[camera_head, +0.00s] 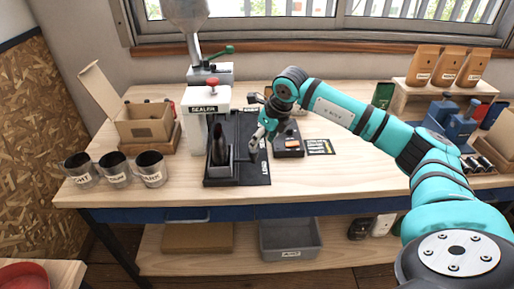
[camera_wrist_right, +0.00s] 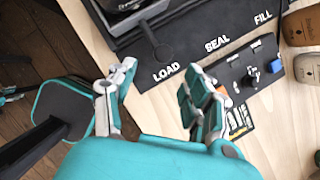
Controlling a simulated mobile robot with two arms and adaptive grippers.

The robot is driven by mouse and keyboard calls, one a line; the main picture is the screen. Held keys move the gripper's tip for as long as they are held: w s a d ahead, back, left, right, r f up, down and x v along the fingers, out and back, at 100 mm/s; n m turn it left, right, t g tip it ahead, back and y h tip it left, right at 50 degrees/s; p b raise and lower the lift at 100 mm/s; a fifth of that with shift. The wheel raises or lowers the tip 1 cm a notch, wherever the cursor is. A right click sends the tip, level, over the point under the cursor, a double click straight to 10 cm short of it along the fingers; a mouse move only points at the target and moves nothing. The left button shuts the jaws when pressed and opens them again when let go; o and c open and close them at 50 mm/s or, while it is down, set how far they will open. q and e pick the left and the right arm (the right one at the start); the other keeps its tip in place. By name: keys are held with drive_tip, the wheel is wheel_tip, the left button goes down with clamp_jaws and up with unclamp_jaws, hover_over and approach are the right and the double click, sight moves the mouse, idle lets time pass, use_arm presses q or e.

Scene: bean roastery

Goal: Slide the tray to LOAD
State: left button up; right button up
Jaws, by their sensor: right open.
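The dark tray (camera_head: 219,176) sits on the black base (camera_head: 250,181) below the sealer, at the near end beside the LOAD label (camera_head: 264,168). A dark upright item (camera_head: 218,145) stands in it. In the wrist view, the tray (camera_wrist_right: 138,17) is partly cut off at the top, and a dark rounded handle (camera_wrist_right: 162,51) reaches from it toward the LOAD lettering (camera_wrist_right: 167,72). My right gripper (camera_head: 262,135) is open at the right side of the base. In the wrist view its spread fingers (camera_wrist_right: 159,75) are below the handle, with nothing between them. My left gripper is not in view.
The sealer (camera_head: 204,101) stands at the base's left. Three metal cups (camera_head: 151,170) and an open cardboard box (camera_head: 145,122) are farther left. A small black control box (camera_head: 288,145) is close right of my gripper. The table's front right is clear.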

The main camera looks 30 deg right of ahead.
drive_tip(key=v, duration=0.5)
drive_tip(key=shift+f, duration=0.1)
idle(0.3)
